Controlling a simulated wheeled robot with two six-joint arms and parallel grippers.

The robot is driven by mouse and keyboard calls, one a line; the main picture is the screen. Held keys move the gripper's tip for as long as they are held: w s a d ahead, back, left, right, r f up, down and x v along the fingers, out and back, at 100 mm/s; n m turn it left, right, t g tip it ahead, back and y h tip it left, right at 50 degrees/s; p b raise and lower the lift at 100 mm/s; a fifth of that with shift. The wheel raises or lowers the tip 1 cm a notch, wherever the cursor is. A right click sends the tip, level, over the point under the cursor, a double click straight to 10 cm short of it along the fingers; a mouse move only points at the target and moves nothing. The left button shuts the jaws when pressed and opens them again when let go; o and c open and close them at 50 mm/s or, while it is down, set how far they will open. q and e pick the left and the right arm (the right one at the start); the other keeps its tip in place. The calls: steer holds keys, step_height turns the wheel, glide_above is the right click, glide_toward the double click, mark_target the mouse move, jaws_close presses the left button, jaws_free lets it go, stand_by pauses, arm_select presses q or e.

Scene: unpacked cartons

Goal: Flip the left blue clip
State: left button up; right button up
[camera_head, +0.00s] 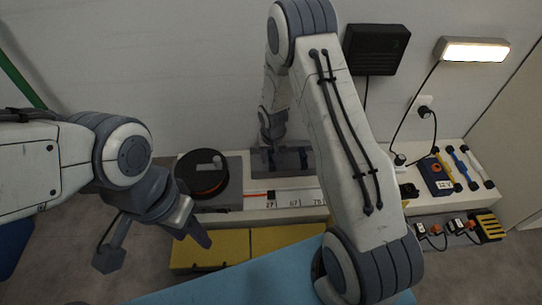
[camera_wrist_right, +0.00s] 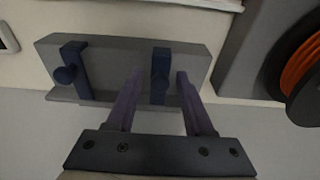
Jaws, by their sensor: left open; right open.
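A grey block (camera_wrist_right: 120,60) carries two dark blue clips in the right wrist view. One blue clip (camera_wrist_right: 160,78) is on the side nearer the spool, which is the left side in the head view. The other blue clip (camera_wrist_right: 75,72), with a round knob, is farther from the spool. My right gripper (camera_wrist_right: 160,88) is open, its two fingers apart on either side of the spool-side clip; contact cannot be told. The block shows in the head view (camera_head: 292,160), its clips hard to make out behind my right wrist. My left gripper (camera_head: 155,250) is open and empty, low at the left.
A black and orange spool (camera_head: 203,188) stands left of the block. A numbered strip (camera_head: 296,198) lies in front of it, with yellow boxes (camera_head: 262,240) below. A blue box (camera_head: 436,176) and rods (camera_head: 466,166) are at the right. The wall is close behind.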

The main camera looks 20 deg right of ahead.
mark_target(271, 154)
jaws_close()
steer(key=shift+r, duration=0.1)
steer(key=shift+w+d+r+p, duration=0.2)
steer(key=shift+w+r+p, duration=0.3)
steer(key=shift+r+p, duration=0.3)
steer(key=shift+w+d+r+p, duration=0.15)
steer(key=shift+w+r+p, duration=0.4)
steer(key=shift+p, duration=0.45)
